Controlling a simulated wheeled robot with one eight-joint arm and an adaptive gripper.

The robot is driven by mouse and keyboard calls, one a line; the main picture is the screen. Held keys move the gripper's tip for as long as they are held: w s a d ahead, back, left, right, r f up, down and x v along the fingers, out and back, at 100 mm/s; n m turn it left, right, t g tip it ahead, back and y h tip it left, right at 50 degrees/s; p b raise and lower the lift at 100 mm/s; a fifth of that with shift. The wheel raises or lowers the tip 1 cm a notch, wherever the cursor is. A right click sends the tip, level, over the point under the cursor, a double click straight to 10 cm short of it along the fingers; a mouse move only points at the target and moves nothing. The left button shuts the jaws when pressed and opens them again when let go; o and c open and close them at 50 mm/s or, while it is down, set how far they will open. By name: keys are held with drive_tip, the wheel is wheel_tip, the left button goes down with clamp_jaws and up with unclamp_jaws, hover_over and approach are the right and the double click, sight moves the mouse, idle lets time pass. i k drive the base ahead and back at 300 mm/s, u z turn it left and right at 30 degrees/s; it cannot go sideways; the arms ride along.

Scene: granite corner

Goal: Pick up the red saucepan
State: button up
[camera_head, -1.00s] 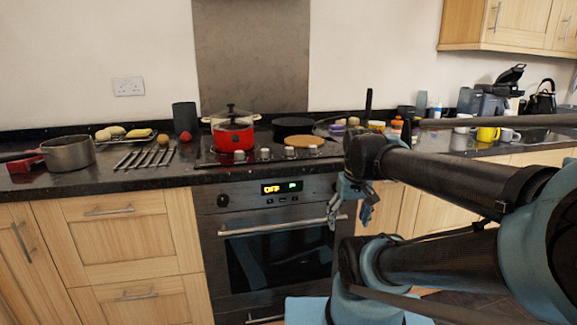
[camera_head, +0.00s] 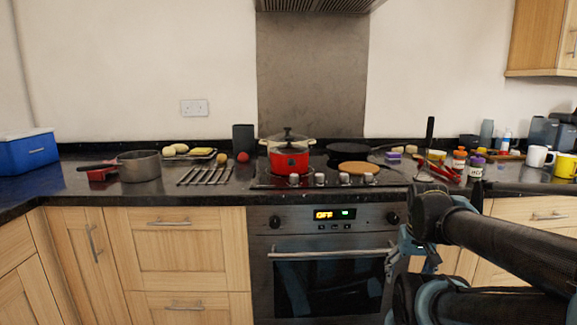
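The red saucepan (camera_head: 289,161) stands upright on the left part of the hob, with a lid with a dark knob and pale side handles. My gripper (camera_head: 408,262) hangs in front of the oven's right side, below counter height, to the right of the saucepan and well apart from it. Its fingers are small and partly overlapped by my arm, so their opening is unclear. I see nothing held in it.
A dark frying pan (camera_head: 346,153) and a round brown board (camera_head: 358,168) lie right of the saucepan. A metal rack (camera_head: 205,175), a grey pot (camera_head: 139,166) and a blue box (camera_head: 28,151) stand left. Jars and mugs (camera_head: 538,156) crowd the right counter. The oven (camera_head: 330,285) is shut.

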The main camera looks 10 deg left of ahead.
sight(287, 165)
drive_tip(key=z, duration=0.7)
drive_tip(key=k, duration=1.15)
drive_tip(key=u, duration=0.6)
